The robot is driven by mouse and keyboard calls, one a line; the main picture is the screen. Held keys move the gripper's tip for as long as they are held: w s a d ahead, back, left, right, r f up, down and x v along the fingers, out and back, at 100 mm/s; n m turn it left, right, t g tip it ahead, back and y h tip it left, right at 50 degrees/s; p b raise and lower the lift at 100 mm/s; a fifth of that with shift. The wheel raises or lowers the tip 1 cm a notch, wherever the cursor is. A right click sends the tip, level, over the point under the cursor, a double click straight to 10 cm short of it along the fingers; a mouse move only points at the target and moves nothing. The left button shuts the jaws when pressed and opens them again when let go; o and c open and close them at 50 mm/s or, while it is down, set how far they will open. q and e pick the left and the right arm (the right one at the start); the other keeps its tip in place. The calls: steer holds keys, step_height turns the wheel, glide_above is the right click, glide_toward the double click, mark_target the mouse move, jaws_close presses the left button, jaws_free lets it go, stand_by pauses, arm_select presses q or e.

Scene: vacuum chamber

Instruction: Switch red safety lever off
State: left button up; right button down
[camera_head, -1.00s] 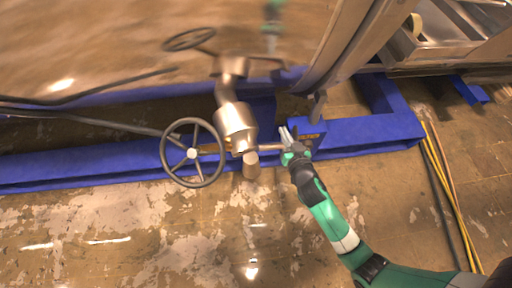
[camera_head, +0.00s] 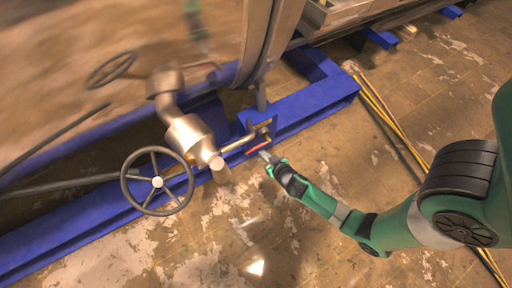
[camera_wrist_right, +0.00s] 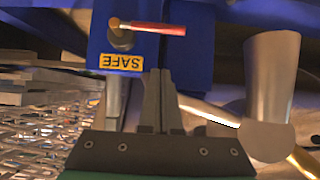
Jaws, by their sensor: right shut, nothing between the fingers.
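The red safety lever (camera_head: 258,147) sits on the blue frame near the metal pipe in the head view. In the right wrist view the red lever (camera_wrist_right: 158,28) lies roughly level, its pivot at the left end on a blue plate. A yellow label (camera_wrist_right: 121,62) reading SAFE, upside down, is on the plate near the pivot. My right gripper (camera_head: 265,156) is close to the lever in the head view. In the wrist view its fingers (camera_wrist_right: 160,75) are together and empty, and their tips show apart from the lever in the picture. My left gripper is not in view.
A handwheel (camera_head: 157,182) and metal pipe valve (camera_head: 192,138) stand left of the lever. A blue frame beam (camera_head: 318,105) runs behind it. Yellow and dark cables (camera_head: 385,115) lie on the floor at right. The floor in front is open.

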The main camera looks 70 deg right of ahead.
steer(key=b, duration=0.3)
glide_above(255, 149)
steer(key=s+a, duration=0.2)
step_height(255, 149, down, 4)
steer(key=f+b, duration=0.1)
steer(key=f, duration=0.1)
steer(key=f+b, duration=0.1)
steer(key=shift+w+d+f, duration=0.15)
steer(key=shift+w+f, duration=0.2)
steer(key=shift+w, duration=0.05)
steer(key=shift+d, duration=0.1)
